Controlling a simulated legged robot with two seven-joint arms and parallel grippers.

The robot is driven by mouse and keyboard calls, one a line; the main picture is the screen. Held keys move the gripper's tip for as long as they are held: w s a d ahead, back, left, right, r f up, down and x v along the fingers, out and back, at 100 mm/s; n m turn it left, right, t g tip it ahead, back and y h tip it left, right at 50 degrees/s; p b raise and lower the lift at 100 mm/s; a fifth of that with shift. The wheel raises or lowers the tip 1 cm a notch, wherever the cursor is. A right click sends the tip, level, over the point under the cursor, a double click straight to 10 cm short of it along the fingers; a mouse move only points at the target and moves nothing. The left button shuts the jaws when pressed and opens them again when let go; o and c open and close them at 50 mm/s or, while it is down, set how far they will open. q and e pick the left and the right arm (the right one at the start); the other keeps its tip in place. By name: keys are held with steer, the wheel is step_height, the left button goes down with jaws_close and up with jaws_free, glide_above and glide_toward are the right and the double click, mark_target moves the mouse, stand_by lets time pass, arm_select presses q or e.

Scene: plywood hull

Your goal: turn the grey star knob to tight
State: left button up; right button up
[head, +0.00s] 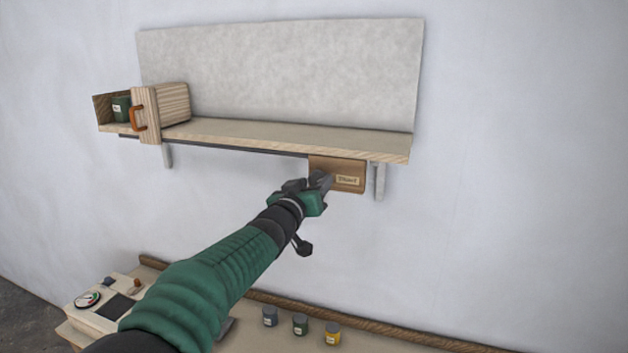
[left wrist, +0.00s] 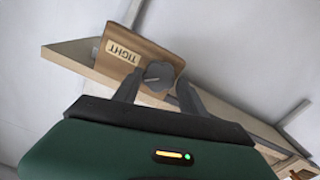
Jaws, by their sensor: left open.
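The grey star knob (left wrist: 158,75) sits on a wooden block (left wrist: 140,55) with a "TIGHT" label (left wrist: 124,51). In the head view the block (head: 349,187) is fixed under the right end of the shelf, and my gripper hides the knob. My left gripper (head: 320,180) reaches up to the block's left part. In the left wrist view the gripper (left wrist: 157,84) is open, with one finger on each side of the knob. I cannot tell whether the fingers touch it. My right gripper is not in view.
The shelf (head: 300,137) holds a wooden box (head: 172,103) with an orange handle and a green jar (head: 121,108) at its left end. A grey bracket (head: 379,182) stands right of the block. Below, a bench carries a gauge box (head: 98,308) and small jars (head: 300,324).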

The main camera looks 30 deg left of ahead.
arm_select(q)
steer(key=shift+w, duration=0.2)
steer(key=shift+s, duration=0.1)
steer(key=shift+c, duration=0.7)
steer(key=c, duration=0.9)
steer(key=shift+o, duration=0.2)
